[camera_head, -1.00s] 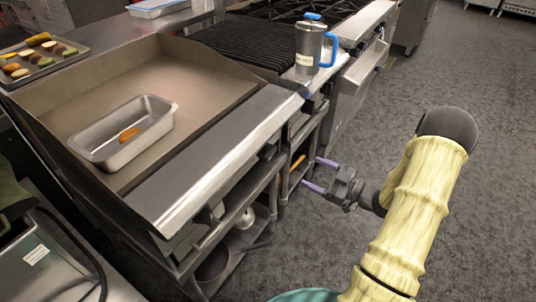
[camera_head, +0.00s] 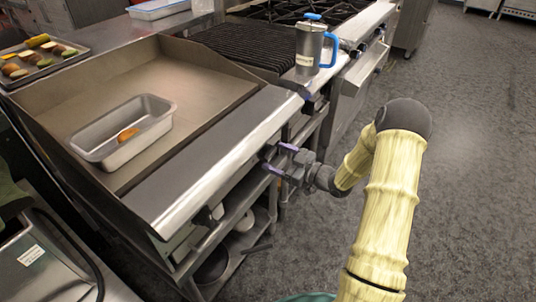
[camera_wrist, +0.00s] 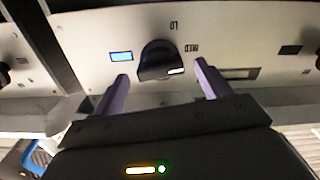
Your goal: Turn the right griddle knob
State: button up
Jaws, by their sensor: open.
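The griddle (camera_head: 190,75) is a steel flat-top with a front ledge. In the wrist view, a dark round knob (camera_wrist: 161,62) with a pale mark sits on its front panel (camera_wrist: 225,35), beside a small blue display. My gripper (camera_head: 280,159) is open at the griddle's front, near the right end of the panel. In the wrist view its purple fingers (camera_wrist: 161,82) stand to either side of the knob and a little below it, with gaps on both sides. I cannot tell whether the tips reach the knob's depth. In the head view the knob is hidden.
A metal loaf pan (camera_head: 122,132) with a small orange-brown item stands on the griddle. A steel jug (camera_head: 310,48) with a blue handle stands on the ledge to the right. Shelves with pans (camera_head: 213,268) lie below. The floor at right is clear.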

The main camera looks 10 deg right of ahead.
aim_at(273, 155)
jog(key=x, duration=0.4)
jog(key=c, duration=1)
